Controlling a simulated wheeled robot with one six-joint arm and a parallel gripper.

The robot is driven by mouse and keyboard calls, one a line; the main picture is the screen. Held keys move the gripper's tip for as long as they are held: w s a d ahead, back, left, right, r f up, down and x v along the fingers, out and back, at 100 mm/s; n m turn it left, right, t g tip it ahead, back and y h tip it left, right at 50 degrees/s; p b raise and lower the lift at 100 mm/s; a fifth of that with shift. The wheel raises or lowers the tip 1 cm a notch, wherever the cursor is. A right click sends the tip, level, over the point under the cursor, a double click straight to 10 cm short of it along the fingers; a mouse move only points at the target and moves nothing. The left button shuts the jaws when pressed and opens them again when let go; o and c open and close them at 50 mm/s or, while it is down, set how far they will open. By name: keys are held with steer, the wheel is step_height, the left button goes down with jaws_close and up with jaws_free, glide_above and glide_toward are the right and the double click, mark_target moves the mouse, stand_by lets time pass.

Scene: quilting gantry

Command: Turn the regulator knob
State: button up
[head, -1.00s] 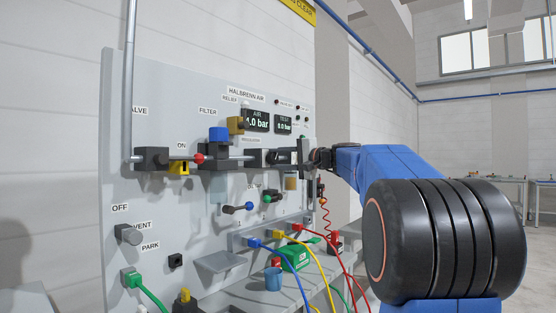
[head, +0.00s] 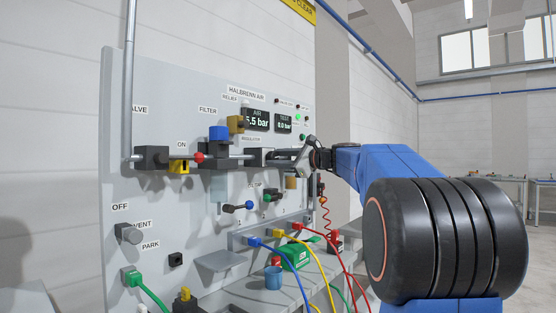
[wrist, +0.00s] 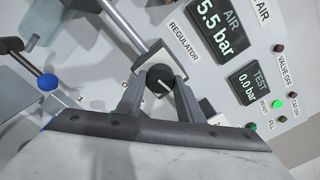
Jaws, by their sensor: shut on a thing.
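The regulator knob (wrist: 160,78) is black and round with a white pointer line, in the wrist view below the REGULATOR label. My gripper (wrist: 158,92) is shut on the knob, one grey finger on each side of it. In the head view my gripper (head: 306,156) is at the panel's right part, and the knob is hidden there. The AIR display (wrist: 221,27) reads 5.5 bar. The TEST display (wrist: 249,86) reads 0.0 bar. A green lamp (wrist: 276,104) marked READY is lit beside it.
Below are a blue-ended lever (head: 240,207), coloured hoses, a shelf with a blue cup (head: 273,279), and a coiled red hose (head: 326,222).

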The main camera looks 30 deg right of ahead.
steer(key=shift+f+m, duration=0.15)
steer(key=shift+m, duration=2.05)
steer(key=o, duration=1.1)
steer(key=v, duration=1.7)
steer(key=shift+s, duration=0.2)
